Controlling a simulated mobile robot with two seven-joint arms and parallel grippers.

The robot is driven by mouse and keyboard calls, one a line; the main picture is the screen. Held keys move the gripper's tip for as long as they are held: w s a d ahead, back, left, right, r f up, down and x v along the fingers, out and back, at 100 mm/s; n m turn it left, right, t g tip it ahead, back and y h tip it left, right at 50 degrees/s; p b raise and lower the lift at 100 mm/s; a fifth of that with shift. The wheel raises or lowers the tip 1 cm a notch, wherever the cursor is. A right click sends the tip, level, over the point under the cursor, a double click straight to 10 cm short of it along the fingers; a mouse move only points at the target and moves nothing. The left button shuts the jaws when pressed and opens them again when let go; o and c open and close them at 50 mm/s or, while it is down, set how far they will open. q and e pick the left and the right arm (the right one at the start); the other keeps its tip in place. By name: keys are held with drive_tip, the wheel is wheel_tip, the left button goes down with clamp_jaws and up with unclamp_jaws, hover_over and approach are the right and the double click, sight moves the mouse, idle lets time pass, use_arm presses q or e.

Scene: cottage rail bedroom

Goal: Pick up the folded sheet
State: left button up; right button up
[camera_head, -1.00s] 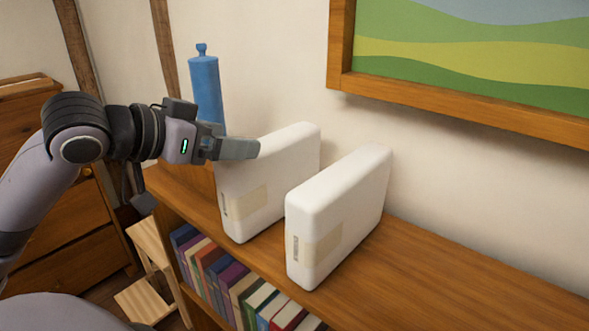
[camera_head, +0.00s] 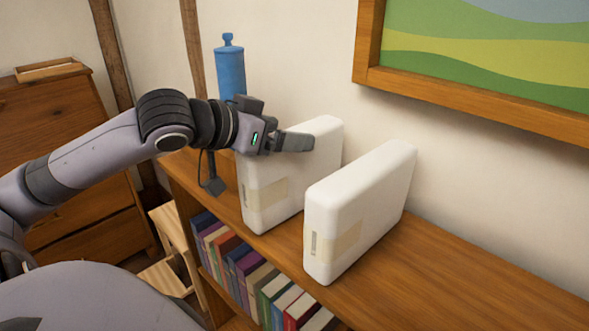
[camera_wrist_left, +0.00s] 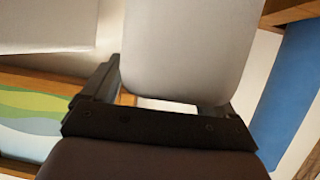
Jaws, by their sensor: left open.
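Two white, rounded slabs with beige labels stand upright on the wooden shelf top. I cannot tell from their look which is the folded sheet. My left gripper (camera_head: 296,142) is open at the upper part of the left white slab (camera_head: 284,176). In the left wrist view this slab (camera_wrist_left: 190,45) shows between the fingers, with the left gripper (camera_wrist_left: 172,95) around its near edge. I cannot tell if the fingers touch it. The right white slab (camera_head: 360,212) stands apart from the gripper, and shows at the upper left of the wrist view (camera_wrist_left: 45,22). My right gripper is not in view.
A blue bottle-like object (camera_head: 230,74) stands behind my left wrist. A framed picture (camera_head: 480,92) hangs on the wall above. Several books (camera_head: 255,280) fill the shelf below. The shelf top (camera_head: 460,270) is clear at the right. A wooden dresser (camera_head: 65,130) stands at the left.

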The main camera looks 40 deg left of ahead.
use_arm(q)
drive_tip(key=shift+w+f, duration=0.2)
drive_tip(key=shift+w, duration=0.25)
drive_tip(key=shift+c, duration=0.3)
clamp_jaws()
drive_tip(key=shift+r, duration=0.1)
drive_tip(key=shift+r, duration=0.1)
